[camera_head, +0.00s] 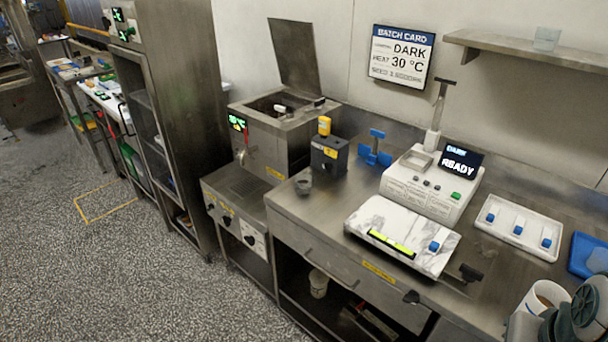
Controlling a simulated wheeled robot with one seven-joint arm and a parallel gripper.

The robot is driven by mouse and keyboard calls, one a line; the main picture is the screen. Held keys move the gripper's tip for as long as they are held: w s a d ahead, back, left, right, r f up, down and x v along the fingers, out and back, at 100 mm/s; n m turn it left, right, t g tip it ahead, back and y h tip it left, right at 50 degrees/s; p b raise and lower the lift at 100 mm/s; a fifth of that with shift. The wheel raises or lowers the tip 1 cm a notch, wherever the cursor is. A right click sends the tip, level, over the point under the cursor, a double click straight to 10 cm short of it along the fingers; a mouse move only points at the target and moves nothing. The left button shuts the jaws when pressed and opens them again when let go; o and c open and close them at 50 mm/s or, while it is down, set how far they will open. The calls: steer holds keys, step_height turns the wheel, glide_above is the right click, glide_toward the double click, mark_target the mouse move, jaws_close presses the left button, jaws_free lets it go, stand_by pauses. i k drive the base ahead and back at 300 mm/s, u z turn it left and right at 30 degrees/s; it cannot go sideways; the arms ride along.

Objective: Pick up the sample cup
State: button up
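No cup carries a readable sample label, so I cannot tell for sure which one is the sample cup. A small translucent cup (546,38) stands on the wall shelf (520,52) at the upper right. A white, round, open container (543,298) with something brown inside is at the lower right. My gripper's fingers do not show. Grey rounded parts at the bottom right corner may be my arm.
A steel tank (275,150) with a raised lid stands left of the counter. A black box (328,158), blue fixture (375,150), white READY device (432,185), marble slab (402,236) and white tray (518,226) occupy the counter. Open floor (110,260) lies left.

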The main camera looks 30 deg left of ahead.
mark_target(303, 181)
steer(key=u, duration=2.45)
steer(key=k, duration=0.9)
steer(key=z, duration=0.9)
steer(key=i, duration=0.5)
steer(key=u, duration=0.05)
